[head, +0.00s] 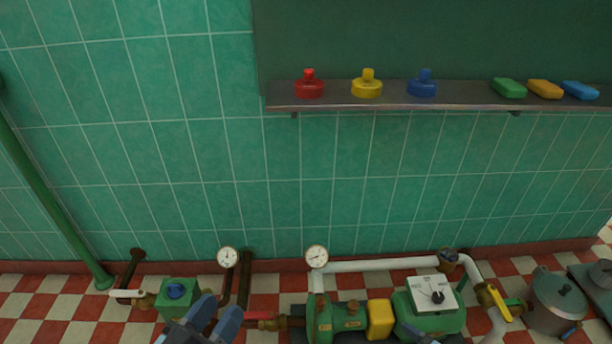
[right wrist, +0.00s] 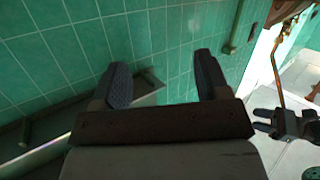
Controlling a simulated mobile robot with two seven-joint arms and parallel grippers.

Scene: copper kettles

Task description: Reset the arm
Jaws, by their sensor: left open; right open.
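My left gripper (head: 218,308) shows at the bottom of the head view, left of centre. Its two dark blue fingers stand apart with nothing between them, above the checkered floor near the green pump. My right gripper (right wrist: 163,78) fills the middle of the right wrist view. Its two dark fingers are spread wide and empty, with green tiled wall behind them. Another dark gripper (right wrist: 287,125) shows at the right edge of that view.
A metal shelf (head: 450,104) on the wall holds red, yellow and blue round-knobbed pieces and several coloured blocks. Below are a green pump (head: 342,319), a white pipe (head: 385,265), two gauges, a green box (head: 176,293) and a grey lidded pot (head: 556,303). The wall between is bare.

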